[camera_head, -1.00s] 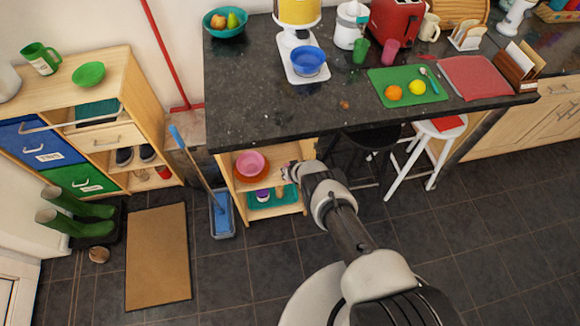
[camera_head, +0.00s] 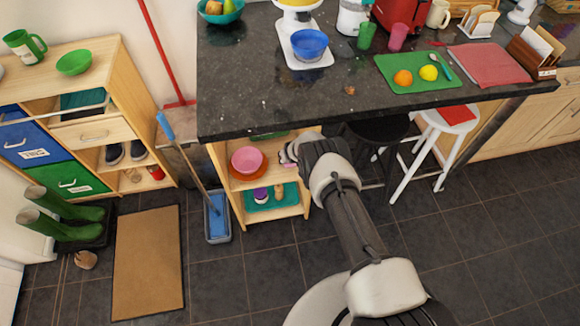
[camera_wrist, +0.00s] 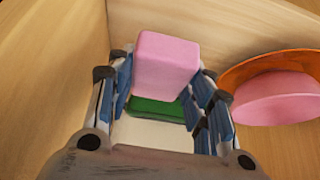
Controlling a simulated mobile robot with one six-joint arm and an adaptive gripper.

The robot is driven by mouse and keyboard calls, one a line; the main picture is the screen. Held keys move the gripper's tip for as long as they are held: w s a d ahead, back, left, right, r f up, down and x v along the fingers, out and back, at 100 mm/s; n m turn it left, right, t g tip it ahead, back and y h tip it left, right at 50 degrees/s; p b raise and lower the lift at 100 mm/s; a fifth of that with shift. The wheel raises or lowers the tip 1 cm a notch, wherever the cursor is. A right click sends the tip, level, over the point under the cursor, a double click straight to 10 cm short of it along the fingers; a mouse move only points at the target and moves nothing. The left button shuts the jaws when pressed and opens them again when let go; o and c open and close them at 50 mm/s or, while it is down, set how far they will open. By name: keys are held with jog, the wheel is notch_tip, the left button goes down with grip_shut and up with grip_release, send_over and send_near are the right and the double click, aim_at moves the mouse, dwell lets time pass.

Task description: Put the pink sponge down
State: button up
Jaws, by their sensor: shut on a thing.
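The pink sponge (camera_wrist: 166,62) sits between the finger pads of my gripper (camera_wrist: 163,82) in the wrist view. Its pink block faces up, with a green part just below it towards the palm. In the head view my gripper (camera_head: 290,155) is at the right side of the small wooden shelf unit (camera_head: 225,175), under the counter edge. Only a bit of pink shows there. A pale wooden surface lies behind the sponge in the wrist view; I cannot tell whether the sponge touches it.
The wrist view shows the pink bowl (camera_wrist: 275,98) close to the right finger. The dark counter (camera_head: 290,110) overhangs the shelf. A black stool (camera_head: 380,130) stands to the right.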

jog(key=shift+s+f+b, duration=0.1)
jog(key=shift+f+b, duration=0.35)
jog(key=shift+f, duration=1)
jog(key=shift+f, duration=0.3)
jog(key=o, duration=1)
jog(key=shift+r, duration=0.1)
